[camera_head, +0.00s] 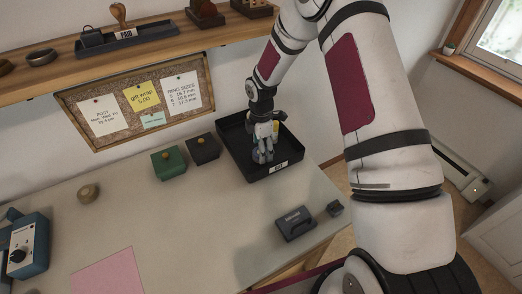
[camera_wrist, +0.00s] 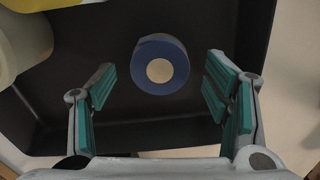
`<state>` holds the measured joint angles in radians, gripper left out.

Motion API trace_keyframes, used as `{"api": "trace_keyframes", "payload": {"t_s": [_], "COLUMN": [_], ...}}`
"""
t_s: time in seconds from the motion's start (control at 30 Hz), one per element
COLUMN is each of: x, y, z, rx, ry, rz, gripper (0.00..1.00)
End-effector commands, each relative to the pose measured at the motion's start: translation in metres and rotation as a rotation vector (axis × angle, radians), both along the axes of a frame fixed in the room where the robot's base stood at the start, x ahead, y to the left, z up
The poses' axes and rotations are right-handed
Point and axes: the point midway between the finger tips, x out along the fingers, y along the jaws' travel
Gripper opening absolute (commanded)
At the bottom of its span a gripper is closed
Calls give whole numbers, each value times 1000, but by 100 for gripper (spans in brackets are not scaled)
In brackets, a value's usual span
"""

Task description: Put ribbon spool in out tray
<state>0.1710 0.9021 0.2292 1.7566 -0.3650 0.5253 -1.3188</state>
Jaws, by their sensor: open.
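The ribbon spool (camera_wrist: 153,76) is blue with a pale round centre. In the wrist view it is inside the black out tray (camera_wrist: 215,35), between and beyond my fingertips and apart from both. Whether it rests flat on the tray floor is hard to tell. In the head view the tray (camera_head: 229,143) stands at the back right of the bench with a small white label on its front. My gripper (camera_head: 263,157) points down into the tray, open and empty; its fingers also show in the wrist view (camera_wrist: 158,85). The spool is hidden behind the gripper in the head view.
A yellow item (camera_wrist: 48,3) and a cream rounded item (camera_wrist: 22,45) are at the tray's left side in the wrist view. Green (camera_head: 169,163) and dark (camera_head: 202,149) boxes stand left of the tray. The bench middle is clear.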

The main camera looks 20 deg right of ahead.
Motion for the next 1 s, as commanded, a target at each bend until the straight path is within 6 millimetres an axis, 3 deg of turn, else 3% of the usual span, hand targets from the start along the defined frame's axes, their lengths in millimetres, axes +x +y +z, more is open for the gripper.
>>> {"api": "trace_keyframes", "payload": {"t_s": [0.2, 0.4, 1.0], "x": [1, 0, 0], "y": [-1, 0, 0], "z": [37, 57, 61], "rx": [-1, 0, 0], "ry": [-3, -1, 0], "rz": [0, 1, 0], "gripper": [70, 70, 70]}}
